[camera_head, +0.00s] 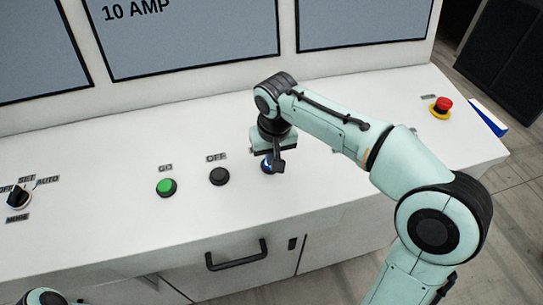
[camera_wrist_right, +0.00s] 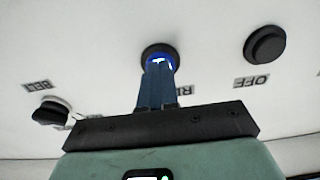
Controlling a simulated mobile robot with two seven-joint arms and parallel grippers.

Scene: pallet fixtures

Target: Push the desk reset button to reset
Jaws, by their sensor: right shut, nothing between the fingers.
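The reset button (camera_head: 266,167) is a blue, lit button in a dark ring on the white desk, right of the black OFF button. It also shows in the right wrist view (camera_wrist_right: 159,57), with its label partly hidden behind the fingers. My right gripper (camera_head: 277,166) points down at the button and covers part of it. In the wrist view its fingers (camera_wrist_right: 158,75) are together and empty, with their tips overlapping the near side of the blue button. I cannot tell whether they touch it. My left gripper is not in view.
A green GO button (camera_head: 166,187) and the black OFF button (camera_head: 219,176) sit left of the gripper. A black mode knob (camera_head: 19,199) is at far left. A red button on a yellow base (camera_head: 441,107) is at far right. A BELT switch (camera_wrist_right: 51,113) shows in the wrist view.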

